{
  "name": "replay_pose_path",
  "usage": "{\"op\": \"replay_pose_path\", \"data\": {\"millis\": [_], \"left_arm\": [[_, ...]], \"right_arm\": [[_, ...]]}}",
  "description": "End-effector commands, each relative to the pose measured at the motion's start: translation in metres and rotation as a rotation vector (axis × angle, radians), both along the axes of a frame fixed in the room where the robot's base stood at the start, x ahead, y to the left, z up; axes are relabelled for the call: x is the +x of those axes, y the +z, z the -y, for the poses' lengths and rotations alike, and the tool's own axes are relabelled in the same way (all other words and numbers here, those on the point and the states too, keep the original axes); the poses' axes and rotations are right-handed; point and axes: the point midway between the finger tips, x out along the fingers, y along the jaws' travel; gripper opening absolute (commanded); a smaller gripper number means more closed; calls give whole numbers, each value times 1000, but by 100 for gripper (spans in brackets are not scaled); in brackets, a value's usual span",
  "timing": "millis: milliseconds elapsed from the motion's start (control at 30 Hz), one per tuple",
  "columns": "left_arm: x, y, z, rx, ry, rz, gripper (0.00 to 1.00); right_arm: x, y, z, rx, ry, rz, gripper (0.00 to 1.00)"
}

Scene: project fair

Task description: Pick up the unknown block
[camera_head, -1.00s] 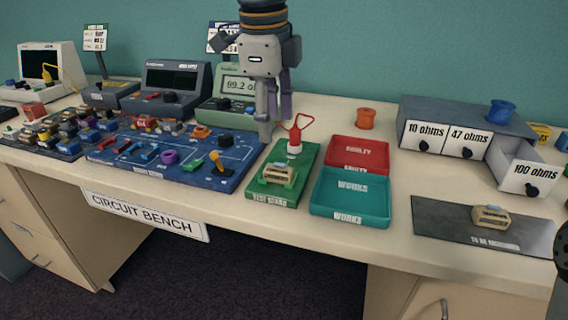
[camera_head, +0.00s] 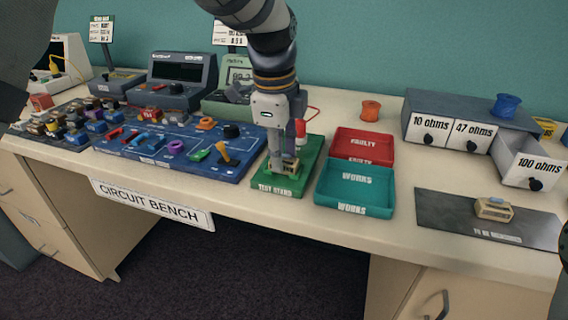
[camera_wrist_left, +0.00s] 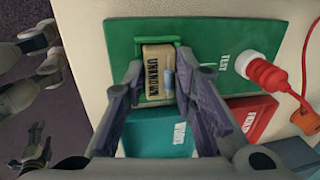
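The unknown block (camera_head: 291,164), small and tan, sits on the green test board (camera_head: 263,187). In the left wrist view the block (camera_wrist_left: 153,72) shows its "UNKNOWN" label. My left gripper (camera_head: 282,165) points down over the block and partly hides it in the head view. In the left wrist view its fingers (camera_wrist_left: 160,80) are apart, one on each side of the block; I cannot tell whether they touch it. Grey jointed parts at the left of the wrist view may be my right gripper, but its state is unclear.
A red-topped probe (camera_head: 300,128) stands on the board just behind the gripper. The red faulty tray (camera_head: 389,147) and teal works tray (camera_head: 388,192) lie right of the board. A similar tan block (camera_head: 493,209) rests on a dark mat (camera_head: 440,212). A blue circuit board (camera_head: 225,168) lies left.

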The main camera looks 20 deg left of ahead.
Motion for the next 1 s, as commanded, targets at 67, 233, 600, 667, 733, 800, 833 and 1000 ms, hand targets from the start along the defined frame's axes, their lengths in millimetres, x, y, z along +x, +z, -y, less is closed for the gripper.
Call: {"op": "replay_pose_path", "data": {"millis": [67,233,600,667,733,800,833,1000], "left_arm": [[0,0,0,0,0,-1,0],[0,0,0,0,0,-1,0],[-12,57,14,0,-2,8,0],[-20,75,25,1,-3,11,0],[-31,95,38,0,-2,12,0],[-46,106,55,1,-4,10,0],[-52,110,62,2,-4,10,0],[-77,125,93,2,-3,6,0]], "right_arm": [[0,0,0,0,0,0,68],[0,0,0,0,0,0,68],[5,5,0,0,0,19,68],[8,7,0,0,0,30,68],[11,10,0,0,0,41,68],[15,14,0,0,0,56,68],[16,15,0,0,0,61,68],[20,18,0,0,-1,75,68]]}}
